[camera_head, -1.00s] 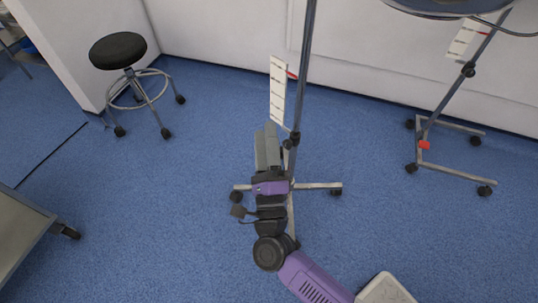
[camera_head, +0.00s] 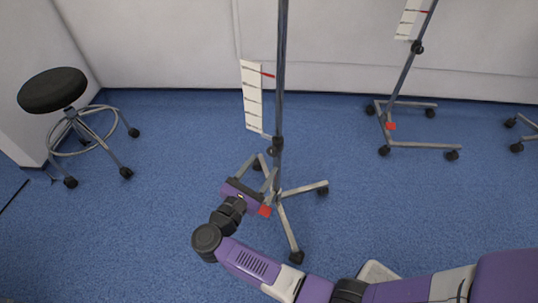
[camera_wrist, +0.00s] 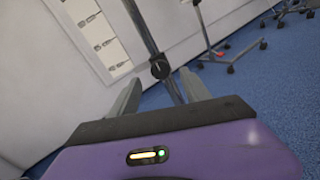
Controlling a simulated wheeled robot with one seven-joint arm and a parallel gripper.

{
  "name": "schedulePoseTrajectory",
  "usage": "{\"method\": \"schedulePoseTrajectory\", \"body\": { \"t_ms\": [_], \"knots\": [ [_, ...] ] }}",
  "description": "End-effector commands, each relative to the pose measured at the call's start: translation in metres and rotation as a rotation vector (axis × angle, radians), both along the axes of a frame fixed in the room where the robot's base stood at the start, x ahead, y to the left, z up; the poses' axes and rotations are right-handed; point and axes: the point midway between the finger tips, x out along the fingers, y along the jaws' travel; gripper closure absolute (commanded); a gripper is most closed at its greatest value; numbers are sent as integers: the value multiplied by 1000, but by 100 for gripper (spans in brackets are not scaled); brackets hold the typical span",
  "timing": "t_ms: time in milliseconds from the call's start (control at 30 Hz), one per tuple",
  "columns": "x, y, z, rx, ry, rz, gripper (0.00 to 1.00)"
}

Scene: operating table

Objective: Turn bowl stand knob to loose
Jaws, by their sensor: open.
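A grey upright pole stand (camera_head: 281,60) on a wheeled base stands in front of me. A dark round knob (camera_head: 277,146) is on the pole, below a white panel (camera_head: 255,98) with several marked rows and a red pointer at its upper right. My gripper (camera_head: 262,167) is open and empty, low by the pole. In the wrist view the knob (camera_wrist: 159,69) shows between the two finger tips, apart from them and farther away, with a pale line on its face. Which setting the knob has, I cannot tell.
A second wheeled stand (camera_head: 402,80) with its own knob and panel is at the right. A black-topped stool (camera_head: 53,90) is at the left. A wall runs behind. The blue floor (camera_head: 180,130) between stool and stand is clear. A red part (camera_head: 265,211) sits at the stand's base.

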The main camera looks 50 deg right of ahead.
Motion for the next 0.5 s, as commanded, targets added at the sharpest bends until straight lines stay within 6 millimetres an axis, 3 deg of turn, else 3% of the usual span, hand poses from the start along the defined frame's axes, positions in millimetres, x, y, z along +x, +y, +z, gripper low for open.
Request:
{"method": "schedulePoseTrajectory", "body": {
  "t_ms": [233,500],
  "knots": [
    [8,-39,-1,-2,1,-2,45],
    [13,-56,0,-2,2,1,45]
  ]
}}
